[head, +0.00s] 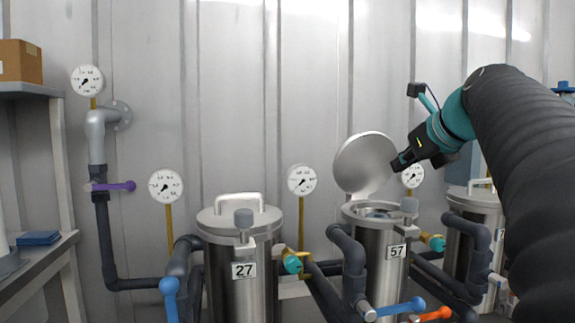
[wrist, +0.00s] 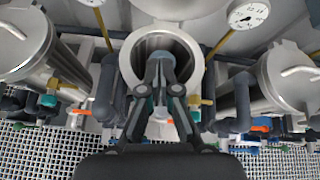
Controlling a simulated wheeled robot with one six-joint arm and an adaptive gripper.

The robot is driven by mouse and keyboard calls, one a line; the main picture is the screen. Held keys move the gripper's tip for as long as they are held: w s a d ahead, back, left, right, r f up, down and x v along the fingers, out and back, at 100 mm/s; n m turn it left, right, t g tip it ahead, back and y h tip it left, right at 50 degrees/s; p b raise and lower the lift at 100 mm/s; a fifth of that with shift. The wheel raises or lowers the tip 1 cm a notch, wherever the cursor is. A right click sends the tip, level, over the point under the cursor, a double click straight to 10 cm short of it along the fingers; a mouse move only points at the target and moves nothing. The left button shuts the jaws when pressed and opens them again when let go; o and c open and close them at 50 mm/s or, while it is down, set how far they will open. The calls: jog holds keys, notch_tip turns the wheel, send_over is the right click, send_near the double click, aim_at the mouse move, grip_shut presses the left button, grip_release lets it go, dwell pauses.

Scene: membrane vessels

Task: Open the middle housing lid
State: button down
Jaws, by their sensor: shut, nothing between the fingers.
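The middle housing (head: 378,262) is a steel vessel labelled 57. Its round lid (head: 366,163) is tilted up, standing open behind the rim, and the vessel mouth shows. My gripper (head: 397,164) is at the right edge of the raised lid in the head view; I cannot tell whether it touches. In the wrist view the gripper (wrist: 163,62) is shut and empty, in front of the open mouth of the housing (wrist: 200,62). The raised lid (wrist: 180,8) shows at the top edge. The fingers hide part of the mouth.
A shelf (head: 40,255) is at far left.

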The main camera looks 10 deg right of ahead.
jog(key=shift+w+d+r+m, duration=0.25)
jog(key=shift+d+r+m, duration=0.65)
jog(key=shift+d+m, duration=0.1)
send_near(369, 167)
jog(key=w+f, duration=0.4)
jog(key=shift+w+a+r, duration=0.1)
jog(key=shift+w+r, duration=0.35)
jog(key=shift+w, duration=0.2)
jog(key=shift+s, duration=0.1)
